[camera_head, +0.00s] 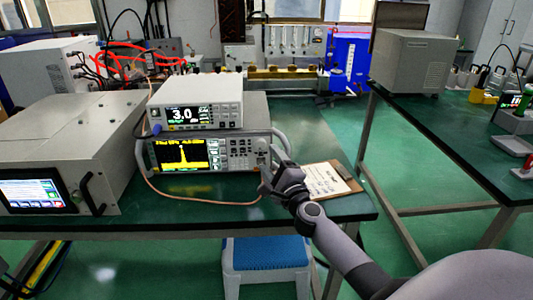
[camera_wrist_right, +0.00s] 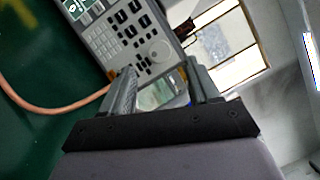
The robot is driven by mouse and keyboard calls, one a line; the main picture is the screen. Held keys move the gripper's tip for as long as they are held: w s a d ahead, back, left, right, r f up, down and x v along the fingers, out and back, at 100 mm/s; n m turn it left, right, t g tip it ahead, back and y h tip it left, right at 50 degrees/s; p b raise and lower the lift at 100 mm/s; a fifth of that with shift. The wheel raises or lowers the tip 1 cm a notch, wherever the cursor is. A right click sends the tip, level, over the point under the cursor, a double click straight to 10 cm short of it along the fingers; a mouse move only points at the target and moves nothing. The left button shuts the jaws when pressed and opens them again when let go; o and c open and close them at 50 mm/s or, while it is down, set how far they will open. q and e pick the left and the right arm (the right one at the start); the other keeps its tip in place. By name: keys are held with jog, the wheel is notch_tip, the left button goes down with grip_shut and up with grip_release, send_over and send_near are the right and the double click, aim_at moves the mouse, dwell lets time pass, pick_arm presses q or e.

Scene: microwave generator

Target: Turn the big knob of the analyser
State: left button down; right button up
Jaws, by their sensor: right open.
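The analyser (camera_head: 205,153) is the lower of two stacked instruments on the green bench. Its screen shows a yellow spectrum peak. Its big round knob (camera_head: 262,143) is at the right of its front panel, just above my right gripper (camera_head: 268,178). In the right wrist view, the knob (camera_wrist_right: 160,49) sits on the light panel beyond the fingers, among dark buttons. My right gripper (camera_wrist_right: 161,68) is open, with its two fingers apart and nothing seen between them. It appears apart from the knob, though the exact distance is unclear. My left gripper is not in view.
A white instrument (camera_head: 195,101) reading 3.0 sits on the analyser. An orange cable (camera_head: 190,200) loops in front of it and shows in the wrist view (camera_wrist_right: 45,108). A clipboard (camera_head: 328,180) lies at right. A large grey box (camera_head: 65,150) stands at left.

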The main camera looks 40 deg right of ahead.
jog(key=shift+v, duration=1)
jog(key=s+a+f+n+g+y, duration=0.3)
jog(key=s+a+n+y, duration=0.3)
jog(key=a+n, duration=0.4)
jog(key=s+a+f+n+g+y, duration=0.35)
jog(key=s+a+n+y, duration=0.25)
jog(key=a+n, duration=0.45)
jog(key=s+a+f+n+g+h, duration=0.2)
jog(key=s+f+n+g, duration=0.25)
jog(key=s, duration=0.45)
jog(key=s+d+f+n+g+h, duration=0.1)
jog(key=s+d+g+h, duration=0.1)
jog(key=s+d+h, duration=0.3)
jog(key=s+d+f+g+h, duration=0.1)
jog(key=s+d+f+g, duration=0.15)
jog(key=s, duration=0.45)
jog(key=w+a+f+t+y+p, duration=0.2)
jog(key=w+a+t+p, duration=0.1)
jog(key=w+t+p, duration=0.3)
jog(key=shift+w+n, duration=0.3)
jog(key=shift+n, duration=0.1)
